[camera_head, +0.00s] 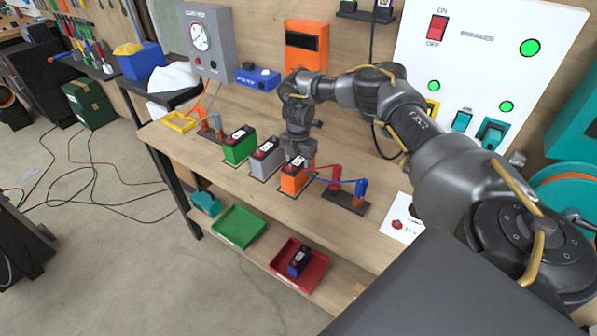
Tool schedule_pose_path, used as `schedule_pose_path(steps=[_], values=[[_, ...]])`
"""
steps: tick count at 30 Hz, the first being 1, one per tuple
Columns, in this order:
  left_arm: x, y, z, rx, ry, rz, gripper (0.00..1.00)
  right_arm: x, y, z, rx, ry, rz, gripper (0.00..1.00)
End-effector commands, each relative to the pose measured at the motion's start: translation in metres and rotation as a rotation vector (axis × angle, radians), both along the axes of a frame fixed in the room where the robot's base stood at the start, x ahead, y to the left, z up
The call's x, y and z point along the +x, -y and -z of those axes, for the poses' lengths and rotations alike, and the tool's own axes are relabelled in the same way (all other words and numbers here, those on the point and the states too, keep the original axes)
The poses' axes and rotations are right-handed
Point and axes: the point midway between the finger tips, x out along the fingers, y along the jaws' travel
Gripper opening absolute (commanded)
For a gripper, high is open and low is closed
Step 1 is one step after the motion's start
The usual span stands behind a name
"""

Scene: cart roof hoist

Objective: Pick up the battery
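Three batteries stand in a row on the wooden workbench (222,178): a green one (239,147), a grey one (266,160) and an orange one (293,181), each with a dark top. Another, dark battery (299,261) sits in the red tray (317,273) on the lower shelf. My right gripper (297,158) points down right by the grey and orange batteries, close to the orange one's top. Its fingertips are too small and dark to tell their opening or any contact. My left gripper is out of view.
A green tray (239,227) lies empty on the lower shelf. Red and blue clamps on a dark stand (346,200) are right of the orange battery, with wires near it. A white switch panel (480,60) and a load tester (207,40) stand at the back.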

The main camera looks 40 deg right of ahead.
Motion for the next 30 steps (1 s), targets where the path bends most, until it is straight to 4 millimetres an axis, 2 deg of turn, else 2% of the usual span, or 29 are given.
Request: schedule_pose_path(steps=[2, 10, 23, 30], values=[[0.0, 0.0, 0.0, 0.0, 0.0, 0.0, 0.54, 0.0, 0.0, 0.0, -0.001, -0.001, 0.0, 0.36], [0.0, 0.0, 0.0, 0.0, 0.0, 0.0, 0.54, 0.0, 0.001, 0.0, -0.001, -0.001, 0.001, 0.01], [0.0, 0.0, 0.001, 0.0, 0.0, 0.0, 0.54, 0.001, 0.0, -0.003, 0.0, 0.003, 0.001, 0.0], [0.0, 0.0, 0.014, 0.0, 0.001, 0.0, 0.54, 0.002, 0.0, -0.017, 0.001, 0.007, 0.001, 0.0]])
